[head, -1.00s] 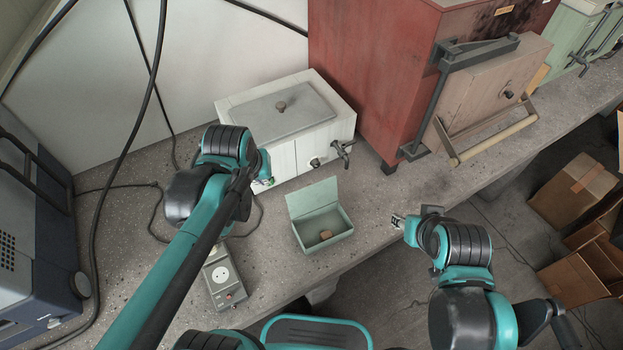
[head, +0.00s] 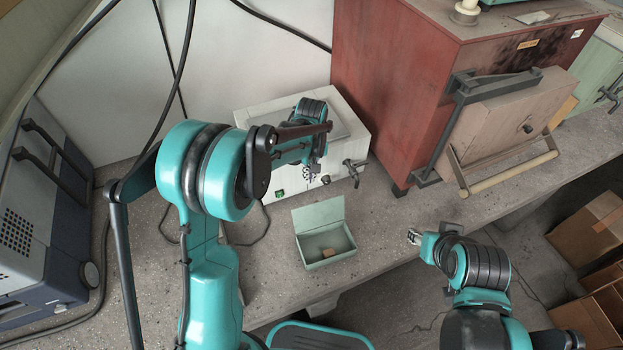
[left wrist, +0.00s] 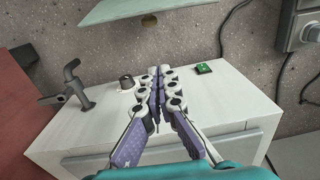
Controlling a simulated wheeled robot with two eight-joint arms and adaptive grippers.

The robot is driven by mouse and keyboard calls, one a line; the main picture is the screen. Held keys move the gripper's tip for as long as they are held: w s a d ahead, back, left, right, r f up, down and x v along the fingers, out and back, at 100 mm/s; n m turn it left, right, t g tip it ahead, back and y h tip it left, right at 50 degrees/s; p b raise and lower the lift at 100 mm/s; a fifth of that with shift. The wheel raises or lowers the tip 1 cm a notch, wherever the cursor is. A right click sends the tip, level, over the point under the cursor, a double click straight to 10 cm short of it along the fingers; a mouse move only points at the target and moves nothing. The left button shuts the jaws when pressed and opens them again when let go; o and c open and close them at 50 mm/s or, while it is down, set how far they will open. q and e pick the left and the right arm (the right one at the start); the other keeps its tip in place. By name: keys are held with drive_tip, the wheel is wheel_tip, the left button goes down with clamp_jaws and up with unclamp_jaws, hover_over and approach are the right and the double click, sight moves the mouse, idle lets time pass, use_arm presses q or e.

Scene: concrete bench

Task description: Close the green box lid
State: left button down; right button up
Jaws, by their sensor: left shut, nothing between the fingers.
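The green box (head: 328,262) stands on the bench near its front edge. Its lid (head: 318,214) stands up, tilted back, on the far side, so the box is open. My left gripper (head: 309,174) is shut and empty, behind the raised lid and by the front of the white bath. In the left wrist view its fingers (left wrist: 162,72) are together, and the lid (left wrist: 145,10) shows at the top edge, apart from them. My right gripper (head: 413,237) is right of the box, past the bench's front edge; its jaws are too small to judge.
The white bath (head: 290,185) with a tap (head: 354,170) stands close behind the box. A red furnace (head: 400,90) is to the right and a blue-grey device (head: 45,230) to the left. Bare bench lies right of the box.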

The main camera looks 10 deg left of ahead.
sight(318, 212)
use_arm(q)
wheel_tip(318, 212, down, 8)
drive_tip(key=b, duration=0.2)
drive_tip(key=s, duration=0.1)
drive_tip(key=s+d+r, duration=0.1)
drive_tip(key=s+d+b, duration=0.1)
drive_tip(key=shift+r, duration=0.4)
drive_tip(key=shift+s, duration=0.1)
